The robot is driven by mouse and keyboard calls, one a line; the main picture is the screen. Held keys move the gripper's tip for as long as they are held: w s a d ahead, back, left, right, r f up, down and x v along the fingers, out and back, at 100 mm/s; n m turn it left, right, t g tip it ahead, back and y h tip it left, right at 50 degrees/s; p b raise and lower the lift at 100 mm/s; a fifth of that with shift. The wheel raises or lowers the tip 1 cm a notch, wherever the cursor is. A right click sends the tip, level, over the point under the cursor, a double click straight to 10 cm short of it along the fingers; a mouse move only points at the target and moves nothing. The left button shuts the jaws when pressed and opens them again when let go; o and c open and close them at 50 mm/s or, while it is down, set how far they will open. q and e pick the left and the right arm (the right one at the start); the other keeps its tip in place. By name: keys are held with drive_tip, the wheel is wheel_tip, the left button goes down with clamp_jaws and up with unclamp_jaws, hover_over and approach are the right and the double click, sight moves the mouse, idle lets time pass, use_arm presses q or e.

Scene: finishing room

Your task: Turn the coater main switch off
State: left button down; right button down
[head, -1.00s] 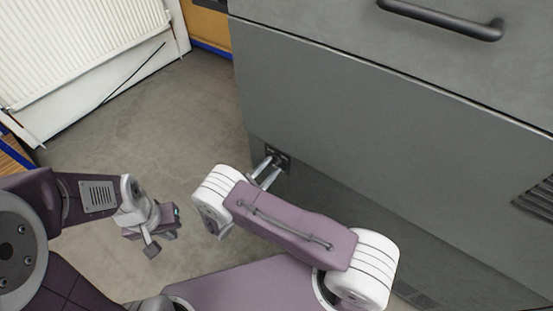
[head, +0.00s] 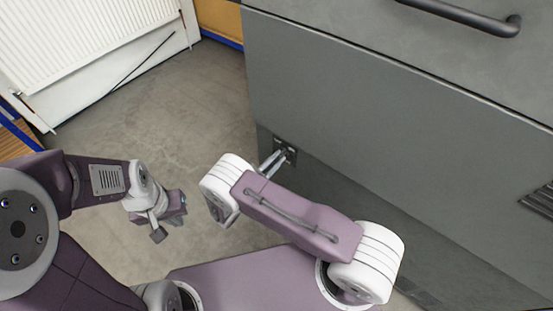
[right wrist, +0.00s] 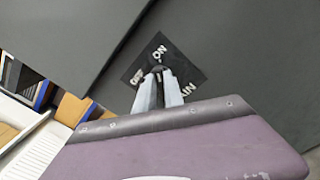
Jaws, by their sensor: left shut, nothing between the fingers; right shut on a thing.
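The coater main switch is on a small dark plate (head: 291,148) low on the grey cabinet, near its left edge. In the right wrist view the plate (right wrist: 181,66) is turned like a diamond, with ON at the top, OFF at the left and a partly covered MAIN at the lower right. My right gripper (head: 278,158) is shut on the dark switch knob (right wrist: 158,69), with one finger on each side. The fingers hide much of the knob, so I cannot tell its setting. My left gripper (head: 170,222) is shut and empty above the floor, left of the right arm.
The grey cabinet (head: 390,110) fills the right side, with a dark bar handle (head: 465,15) at the top and a slotted vent (head: 541,200) at the right. A white radiator (head: 85,35) stands at the upper left. The floor (head: 190,110) between them is clear.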

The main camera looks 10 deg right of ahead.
drive_tip(key=shift+w+a+n+p, duration=0.1)
drive_tip(key=shift+w+n+p, duration=0.05)
drive_tip(key=shift+n, duration=3.75)
drive_tip(key=shift+w+a+n+p, duration=0.1)
drive_tip(key=shift+w+n+p, duration=0.05)
drive_tip(key=shift+n, duration=3.75)
drive_tip(key=shift+f+n, duration=0.1)
drive_tip(key=shift+n, duration=0.2)
drive_tip(key=c, duration=1.4)
unclamp_jaws()
drive_tip(key=shift+c, duration=0.2)
